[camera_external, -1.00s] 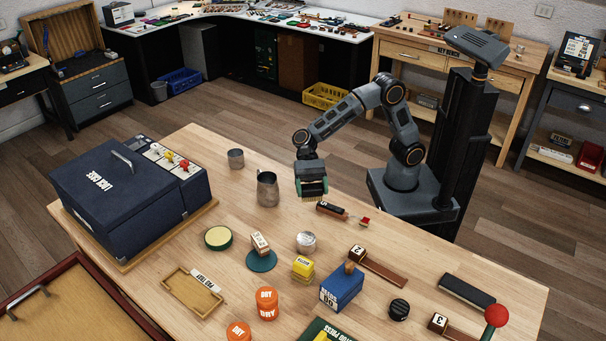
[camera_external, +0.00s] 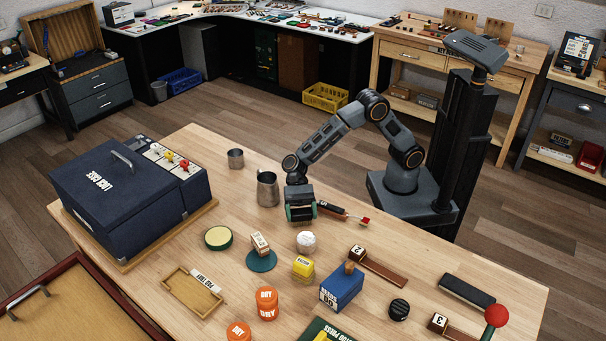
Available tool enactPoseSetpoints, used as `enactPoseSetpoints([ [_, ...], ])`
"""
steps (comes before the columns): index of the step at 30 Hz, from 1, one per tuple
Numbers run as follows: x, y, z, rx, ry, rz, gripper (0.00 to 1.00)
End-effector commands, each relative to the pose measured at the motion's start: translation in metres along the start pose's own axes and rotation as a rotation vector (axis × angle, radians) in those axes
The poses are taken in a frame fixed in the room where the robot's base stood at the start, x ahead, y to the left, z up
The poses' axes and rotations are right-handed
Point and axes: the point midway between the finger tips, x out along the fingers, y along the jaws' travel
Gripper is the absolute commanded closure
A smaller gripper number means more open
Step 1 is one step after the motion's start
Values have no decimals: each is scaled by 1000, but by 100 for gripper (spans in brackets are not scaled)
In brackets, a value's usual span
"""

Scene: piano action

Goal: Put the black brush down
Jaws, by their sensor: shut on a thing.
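My gripper (camera_external: 301,211) points down with its green fingers low over the near wooden table (camera_external: 215,275), in front of the metal jug. It is shut on the black brush (camera_external: 302,218), which is mostly hidden between the fingers; only a little of its lower edge shows. The brush is at or just above the tabletop; I cannot tell whether it touches.
The metal jug (camera_external: 267,189) stands behind left of my gripper. A black-labelled tool with a red tip (camera_external: 342,213) lies close on its right. A white round item (camera_external: 306,242) and a wooden stamp (camera_external: 260,245) are in front. Bare table lies to the left.

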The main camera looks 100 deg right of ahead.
Motion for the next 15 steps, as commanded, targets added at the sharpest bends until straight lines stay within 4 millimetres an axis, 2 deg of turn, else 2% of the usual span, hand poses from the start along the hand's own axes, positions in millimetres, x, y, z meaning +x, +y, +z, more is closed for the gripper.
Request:
enactPoseSetpoints([
  [8,1,0,-4,0,0,0,48],
  [9,1,0,-3,0,0,0,21],
  [15,1,0,-3,0,0,0,2],
])
